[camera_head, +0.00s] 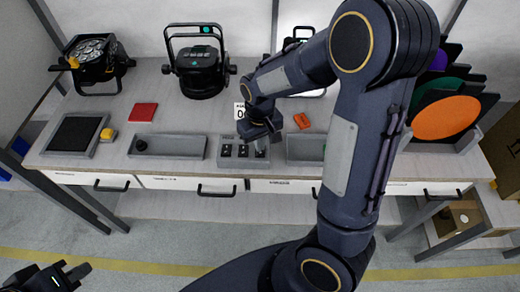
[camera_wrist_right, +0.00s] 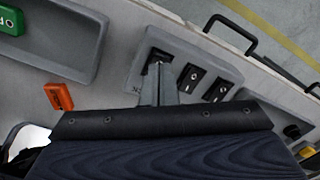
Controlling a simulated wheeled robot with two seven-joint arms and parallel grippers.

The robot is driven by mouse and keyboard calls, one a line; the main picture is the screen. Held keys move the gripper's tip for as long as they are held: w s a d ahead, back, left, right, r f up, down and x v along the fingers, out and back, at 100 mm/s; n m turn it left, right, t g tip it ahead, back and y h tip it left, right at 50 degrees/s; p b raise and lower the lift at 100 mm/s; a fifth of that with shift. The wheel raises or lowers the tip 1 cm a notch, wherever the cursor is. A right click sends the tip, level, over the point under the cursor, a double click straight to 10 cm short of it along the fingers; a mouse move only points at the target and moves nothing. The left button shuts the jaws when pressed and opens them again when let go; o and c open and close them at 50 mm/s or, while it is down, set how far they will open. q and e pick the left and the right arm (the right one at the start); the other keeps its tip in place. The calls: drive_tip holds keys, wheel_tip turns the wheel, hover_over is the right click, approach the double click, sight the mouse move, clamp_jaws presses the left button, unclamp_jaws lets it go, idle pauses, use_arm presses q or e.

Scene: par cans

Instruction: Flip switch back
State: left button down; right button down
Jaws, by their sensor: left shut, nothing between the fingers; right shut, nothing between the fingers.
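A grey switch panel (camera_head: 224,160) sits at the table's front edge, with three black rocker switches in a row. My right gripper (camera_head: 261,148) is shut and empty, pointing down at the switch on the right end of the panel. In the right wrist view the fingertips (camera_wrist_right: 158,72) overlap that end switch (camera_wrist_right: 158,55) and partly hide it; I cannot tell whether they touch it. The middle switch (camera_wrist_right: 190,76) and the far switch (camera_wrist_right: 217,90) are uncovered. My left gripper (camera_head: 72,272) is shut and empty, low at the bottom left, away from the table.
Grey trays flank the panel, the left tray (camera_head: 168,146) holding a dark knob. An orange block (camera_head: 302,121) and a white number card (camera_head: 240,111) are close behind. Par cans (camera_head: 200,72) stand at the back. My right arm hides part of the table's right side.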

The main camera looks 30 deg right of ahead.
drive_tip(key=shift+f+b, duration=0.7)
drive_tip(key=shift+f, duration=0.2)
idle(0.9)
drive_tip(key=shift+r, duration=0.1)
wheel_tip(320, 180, up, 7)
drive_tip(key=p, duration=0.6)
idle(0.7)
drive_tip(key=s+a+r+t+y, duration=0.2)
drive_tip(key=s+r, duration=0.4)
drive_tip(key=s, duration=0.2)
drive_tip(key=s+a+r+m+t+y, duration=0.1)
drive_tip(key=s+a+r+t, duration=0.1)
drive_tip(key=s+r, duration=0.4)
drive_tip(key=s+t, duration=0.1)
drive_tip(key=s, duration=0.2)
drive_tip(key=shift+t+y, duration=0.3)
drive_tip(key=shift+y, duration=0.1)
drive_tip(key=shift+m, duration=0.3)
